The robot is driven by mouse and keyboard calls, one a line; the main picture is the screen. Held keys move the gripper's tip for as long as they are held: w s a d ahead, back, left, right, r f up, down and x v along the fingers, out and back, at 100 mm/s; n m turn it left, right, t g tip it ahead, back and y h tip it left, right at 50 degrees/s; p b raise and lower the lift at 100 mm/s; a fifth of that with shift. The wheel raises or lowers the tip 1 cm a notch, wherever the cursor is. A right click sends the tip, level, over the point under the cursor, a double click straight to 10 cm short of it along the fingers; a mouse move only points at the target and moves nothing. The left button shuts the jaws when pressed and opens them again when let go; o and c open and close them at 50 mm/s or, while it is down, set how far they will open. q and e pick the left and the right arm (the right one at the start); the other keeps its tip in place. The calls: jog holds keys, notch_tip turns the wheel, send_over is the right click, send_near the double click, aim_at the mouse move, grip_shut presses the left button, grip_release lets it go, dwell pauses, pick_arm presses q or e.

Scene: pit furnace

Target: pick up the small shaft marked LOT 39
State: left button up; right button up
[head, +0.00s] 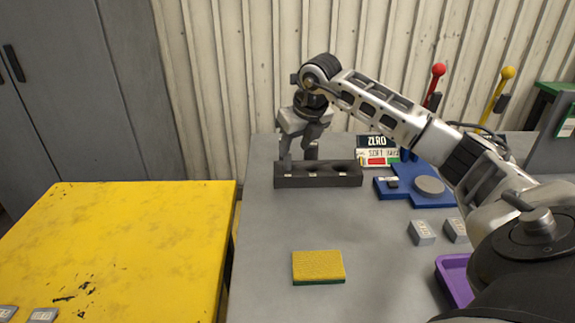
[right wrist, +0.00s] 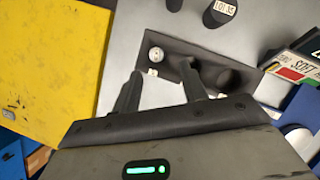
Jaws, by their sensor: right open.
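My right gripper (head: 298,156) is open and points down at the dark rack (head: 335,180) on the grey table; in the right wrist view its fingers (right wrist: 158,86) are apart with nothing held between them. The rack (right wrist: 208,62) has a row of round holes. A pale-topped piece (right wrist: 155,54) sits in its left hole, just beyond the fingertips; I cannot read a lot mark on it. Two dark cylinders stand beyond the rack, one with a white label (right wrist: 222,9) that I cannot read surely, the other (right wrist: 174,4) cut by the frame edge. I cannot identify LOT 39.
A sign (head: 377,148) and a blue fixture (head: 418,198) stand right of the rack. A yellow-green sponge (head: 318,266), small grey blocks (head: 421,232) and a purple tray (head: 452,275) lie nearer. A yellow table (head: 130,235) is at left. Bare grey table surrounds the sponge.

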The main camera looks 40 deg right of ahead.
aim_at(289, 154)
jog(key=shift+w+p+x, duration=0.25)
jog(key=shift+x, duration=1.2)
jog(key=shift+w+p+x, duration=0.2)
jog(key=shift+x, duration=1.25)
jog(key=shift+r, duration=0.2)
grip_shut()
